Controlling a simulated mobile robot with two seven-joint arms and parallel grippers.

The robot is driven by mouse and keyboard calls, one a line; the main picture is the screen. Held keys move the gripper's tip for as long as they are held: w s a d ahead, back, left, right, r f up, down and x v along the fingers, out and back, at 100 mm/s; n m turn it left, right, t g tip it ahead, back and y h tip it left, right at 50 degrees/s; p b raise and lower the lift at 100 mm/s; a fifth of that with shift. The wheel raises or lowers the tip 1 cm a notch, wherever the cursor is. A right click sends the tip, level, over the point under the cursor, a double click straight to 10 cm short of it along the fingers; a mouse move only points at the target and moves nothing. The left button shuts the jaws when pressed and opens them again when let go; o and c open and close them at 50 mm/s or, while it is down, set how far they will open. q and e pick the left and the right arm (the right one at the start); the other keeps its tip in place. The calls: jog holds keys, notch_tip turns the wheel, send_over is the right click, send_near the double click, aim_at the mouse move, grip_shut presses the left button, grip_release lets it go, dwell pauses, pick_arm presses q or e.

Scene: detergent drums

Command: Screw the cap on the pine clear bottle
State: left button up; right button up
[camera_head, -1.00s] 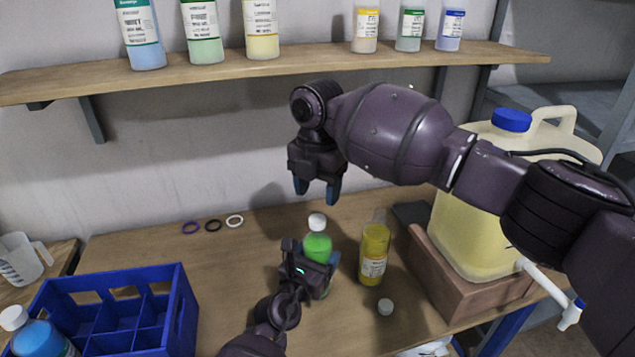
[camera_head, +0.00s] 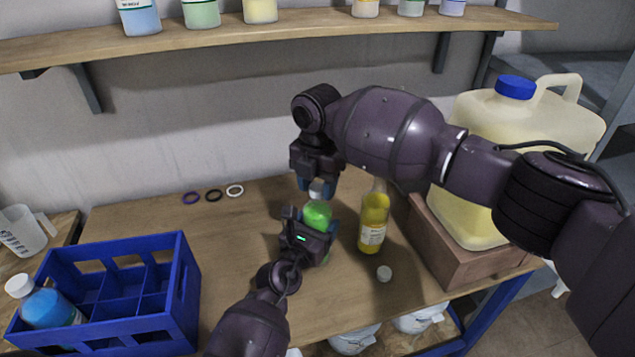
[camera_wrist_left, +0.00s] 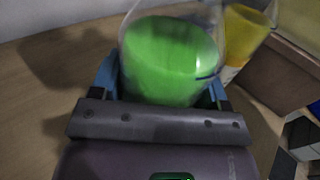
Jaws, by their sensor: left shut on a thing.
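The green-filled clear bottle (camera_head: 317,214) stands upright on the table, with a white cap (camera_head: 317,189) at its top. I cannot read its label. My left gripper (camera_head: 318,238) is shut on the bottle's body; the left wrist view shows the green bottle (camera_wrist_left: 170,60) between its blue fingers, with the top cut off. My right gripper (camera_head: 317,186) points down from above, its blue fingertips on either side of the white cap. I cannot tell whether they press on it.
A yellow bottle (camera_head: 373,222) stands close to the right, with a loose white cap (camera_head: 384,273) before it. A large jug (camera_head: 470,206) on a wooden block is further right. A blue crate (camera_head: 185,290) is at left. Three rings, one of them white (camera_head: 235,191), lie behind. A shelf (camera_head: 300,30) runs above.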

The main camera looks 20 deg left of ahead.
jog(key=c, duration=0.7)
jog(key=m, duration=1.3)
jog(key=shift+m, duration=0.3)
jog(key=m, duration=1.1)
jog(key=shift+f+m, duration=0.1)
jog(key=shift+m, duration=0.3)
jog(key=m, duration=0.3)
jog(key=shift+m, duration=0.4)
jog(key=o, duration=1)
